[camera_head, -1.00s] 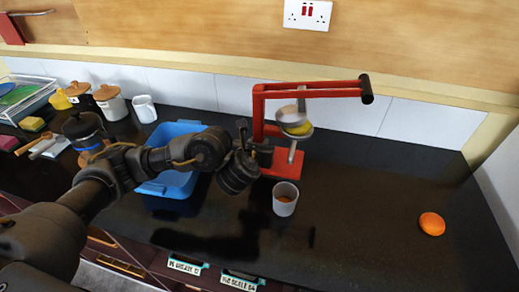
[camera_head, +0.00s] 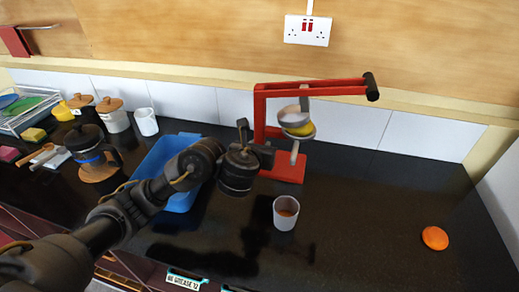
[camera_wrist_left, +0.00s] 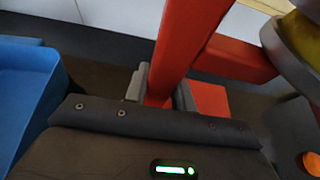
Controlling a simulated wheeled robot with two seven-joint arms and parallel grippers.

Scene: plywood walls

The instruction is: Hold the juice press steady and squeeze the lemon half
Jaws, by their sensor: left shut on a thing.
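The red juice press (camera_head: 285,172) stands on the black counter with its long lever arm raised, roughly level, ending in a dark grip. The yellow lemon half (camera_head: 301,129) sits in the press's grey cup below the pressing cone. My left gripper (camera_head: 264,152) is shut on the press's red upright, low down near the base. In the left wrist view its fingers (camera_wrist_left: 160,92) lie on both sides of the red upright (camera_wrist_left: 187,40). A light grey cup (camera_head: 286,213) stands in front of the base, with something orange-brown inside. My right gripper is not in view.
A blue bin (camera_head: 153,161) stands left of the press, partly behind my left arm. A coffee press (camera_head: 90,150), lidded jars and a dish rack (camera_head: 30,108) are further left. An orange half (camera_head: 435,238) lies at the right.

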